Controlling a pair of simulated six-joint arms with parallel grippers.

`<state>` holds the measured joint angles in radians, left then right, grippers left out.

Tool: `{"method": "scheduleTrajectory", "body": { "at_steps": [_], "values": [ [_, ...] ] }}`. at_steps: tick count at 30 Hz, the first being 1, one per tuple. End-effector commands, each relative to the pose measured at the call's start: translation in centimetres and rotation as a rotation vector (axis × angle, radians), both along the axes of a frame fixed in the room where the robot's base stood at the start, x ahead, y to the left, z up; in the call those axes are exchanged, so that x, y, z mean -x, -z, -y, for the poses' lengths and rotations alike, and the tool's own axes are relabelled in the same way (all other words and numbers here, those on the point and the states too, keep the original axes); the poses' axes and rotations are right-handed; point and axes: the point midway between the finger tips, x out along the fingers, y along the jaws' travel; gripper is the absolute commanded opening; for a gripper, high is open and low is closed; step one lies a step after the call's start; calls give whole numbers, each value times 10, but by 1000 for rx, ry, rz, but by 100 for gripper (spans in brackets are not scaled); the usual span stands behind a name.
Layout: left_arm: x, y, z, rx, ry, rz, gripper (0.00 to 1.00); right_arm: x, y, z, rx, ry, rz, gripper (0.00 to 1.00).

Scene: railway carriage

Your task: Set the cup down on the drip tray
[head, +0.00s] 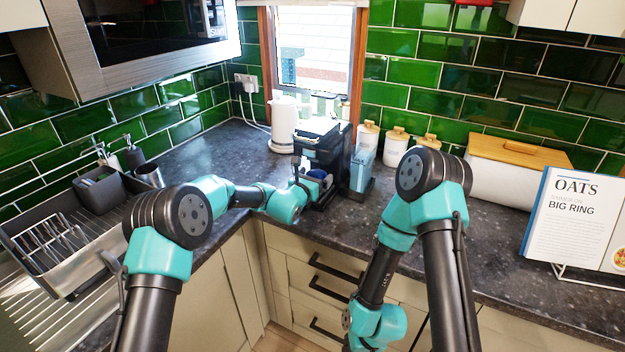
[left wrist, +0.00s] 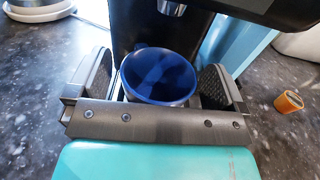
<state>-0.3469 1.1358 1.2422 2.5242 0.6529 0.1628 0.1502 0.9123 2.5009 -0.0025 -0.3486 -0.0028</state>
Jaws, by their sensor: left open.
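The cup (left wrist: 160,76), blue inside, stands upright under the spout (left wrist: 172,8) of the black coffee machine (head: 322,145). In the head view the cup (head: 317,175) is partly covered by my left arm. My left gripper (left wrist: 160,88) is open, with one finger on each side of the cup; a small gap shows on the right, and contact on the left is hard to tell. The drip tray (head: 327,199) at the machine's foot is mostly hidden by the cup and gripper. My right arm reaches down at the counter's front, and its gripper is out of view.
A white kettle (head: 284,123) stands left of the machine and a light-blue water tank (head: 362,168) on its right. An orange capsule (left wrist: 288,102) lies on the counter. White canisters (head: 396,147), a bread bin (head: 500,180) and a recipe book (head: 575,222) stand farther right.

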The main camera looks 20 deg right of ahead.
Motion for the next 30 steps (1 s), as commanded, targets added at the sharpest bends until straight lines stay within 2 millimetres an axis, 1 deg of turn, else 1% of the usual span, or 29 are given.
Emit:
{"method": "scheduleTrajectory", "body": {
  "at_steps": [5, 11, 27, 30],
  "values": [
    [3, -3, -3, -1, 0, -1, 98, 0, 0, 0, 0, 0, 0, 43],
    [16, -3, -16, 0, -1, -1, 98, 0, 0, 0, 0, 0, 0, 43],
    [73, -3, -68, 0, 0, -1, 98, 0, 0, 0, 0, 0, 0, 43],
    [81, -3, -76, 0, -1, 0, 98, 0, 0, 0, 0, 0, 0, 43]
  ]
}}
